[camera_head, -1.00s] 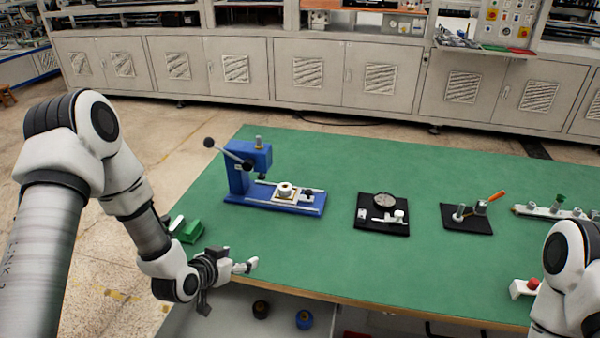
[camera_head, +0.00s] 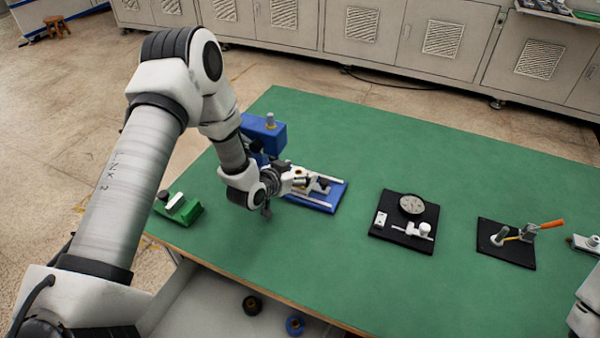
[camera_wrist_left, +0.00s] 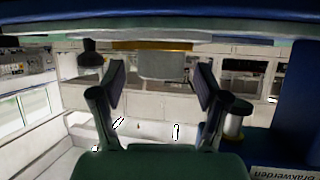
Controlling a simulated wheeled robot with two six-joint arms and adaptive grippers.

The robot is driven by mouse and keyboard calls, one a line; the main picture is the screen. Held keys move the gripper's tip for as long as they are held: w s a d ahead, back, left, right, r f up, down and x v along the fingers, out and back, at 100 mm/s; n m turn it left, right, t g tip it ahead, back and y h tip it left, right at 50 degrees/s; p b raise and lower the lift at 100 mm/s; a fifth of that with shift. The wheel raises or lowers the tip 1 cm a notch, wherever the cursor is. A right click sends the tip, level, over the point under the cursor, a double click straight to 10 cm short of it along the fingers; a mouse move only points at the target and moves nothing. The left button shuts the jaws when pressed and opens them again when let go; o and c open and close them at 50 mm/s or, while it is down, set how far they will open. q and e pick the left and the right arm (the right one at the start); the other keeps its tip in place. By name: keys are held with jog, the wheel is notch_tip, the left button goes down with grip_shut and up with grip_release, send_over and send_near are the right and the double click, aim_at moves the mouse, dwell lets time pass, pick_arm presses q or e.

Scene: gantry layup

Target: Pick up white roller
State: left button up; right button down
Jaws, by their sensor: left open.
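The white roller (camera_wrist_left: 163,65) shows in the left wrist view as a pale cylinder between my two fingers, with a gap on each side. It stands on a yellowish plate on the blue press fixture (camera_head: 334,199). In the head view my left gripper largely covers it. My left gripper (camera_head: 306,182) is open, level with the roller at the fixture; in the left wrist view its dark fingers (camera_wrist_left: 160,88) stand apart. Whether the fingers reach fully around the roller is hard to tell. My right gripper is out of view.
The blue press column (camera_head: 267,132) rises close behind my left gripper. A green block (camera_head: 180,209) lies at the table's left edge. A black plate with a dial (camera_head: 411,205) and a black plate with an orange-handled clamp (camera_head: 506,243) lie to the right. The front table area is clear.

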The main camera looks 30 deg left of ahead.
pick_arm(q)
jog(key=shift+w+f, duration=0.2)
jog(key=shift+w, duration=0.25)
jog(key=shift+s+r, duration=0.1)
jog(key=shift+s, duration=0.1)
jog(key=c, duration=1.3)
jog(key=shift+o, duration=0.2)
